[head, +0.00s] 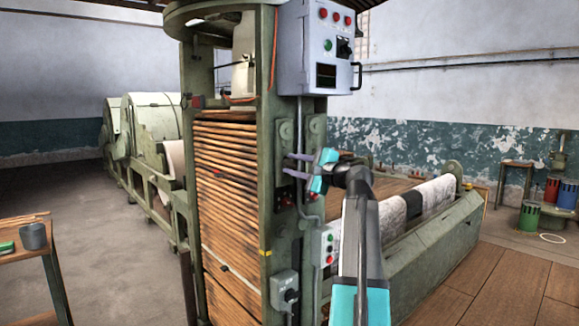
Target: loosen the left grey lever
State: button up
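My gripper (298,165) is in front of the green machine post, right of the slatted wooden panel. Its two purple fingers are apart and point left towards the post, with nothing visible between them. On the post just above the fingers are two rounded grey-green fittings, a left one (286,131) and a right one (314,125). They may be the levers, but they are too small to tell. Below the gripper are two small red-topped parts, a left one (286,200) and a right one (312,192). I cannot tell whether the fingers touch anything.
A grey control box (307,45) hangs above the gripper. A small button box (327,246) and a grey switch box (284,290) sit lower on the post. A fabric roll (437,193) lies to the right. Open floor (110,235) shows at left, beside a wooden table (25,225).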

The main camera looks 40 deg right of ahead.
jog(key=s+b, duration=0.1)
jog(key=s, duration=1)
jog(key=shift+a, duration=0.45)
